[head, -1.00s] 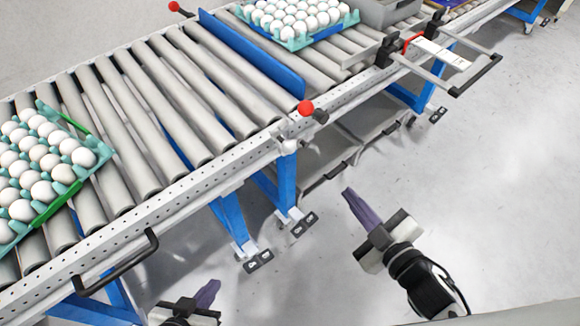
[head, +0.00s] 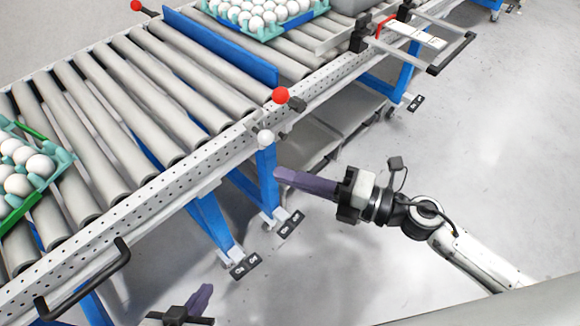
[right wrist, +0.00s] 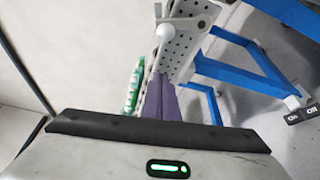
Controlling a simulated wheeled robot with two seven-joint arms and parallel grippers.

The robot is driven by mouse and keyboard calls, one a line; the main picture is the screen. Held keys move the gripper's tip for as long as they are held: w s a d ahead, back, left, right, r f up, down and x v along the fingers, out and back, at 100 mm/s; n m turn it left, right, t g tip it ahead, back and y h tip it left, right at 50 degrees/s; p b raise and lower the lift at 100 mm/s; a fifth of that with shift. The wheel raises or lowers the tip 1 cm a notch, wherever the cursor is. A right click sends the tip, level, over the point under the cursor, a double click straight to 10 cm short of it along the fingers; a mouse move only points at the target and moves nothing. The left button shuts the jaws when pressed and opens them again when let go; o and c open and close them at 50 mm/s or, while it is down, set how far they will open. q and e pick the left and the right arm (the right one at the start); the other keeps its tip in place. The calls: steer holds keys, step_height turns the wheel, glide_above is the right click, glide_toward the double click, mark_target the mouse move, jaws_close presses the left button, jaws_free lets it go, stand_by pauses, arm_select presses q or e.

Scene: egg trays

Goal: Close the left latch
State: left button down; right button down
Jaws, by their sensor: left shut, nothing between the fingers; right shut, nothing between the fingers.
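A lever with a red ball knob (head: 280,95) stands at the near rail of the conveyor, by the end of the blue barrier (head: 222,46). A white ball knob (head: 265,138) sits just below it on the rail's outer side. I cannot tell which of these is the left latch. My right gripper (head: 281,174) is shut and empty, its purple fingers pointing left just below the white knob. In the right wrist view the white knob (right wrist: 164,32) shows just beyond the purple fingertips (right wrist: 161,80); contact is unclear. My left gripper (head: 206,289) is shut and empty, low in the head view.
The roller conveyor's perforated rail (head: 180,183) runs diagonally across. Egg trays stand on the rollers at left (head: 68,156) and at the back (head: 268,36). A black handle (head: 85,282) juts from the rail at lower left. The floor at right is clear.

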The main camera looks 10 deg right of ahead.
mark_target(268, 135)
arm_select(q)
steer(key=shift+w+r, duration=0.2)
steer(key=shift+w, duration=0.15)
arm_select(e)
steer(key=w+a, duration=0.3)
steer(key=w, duration=0.3)
steer(key=shift+w+a, duration=0.2)
steer(key=shift+w, duration=0.2)
arm_select(q)
steer(key=shift+s+f, duration=0.1)
steer(key=shift+s, duration=0.05)
arm_select(e)
steer(key=shift+r, duration=0.1)
arm_select(q)
steer(key=shift+s+d+f, duration=0.1)
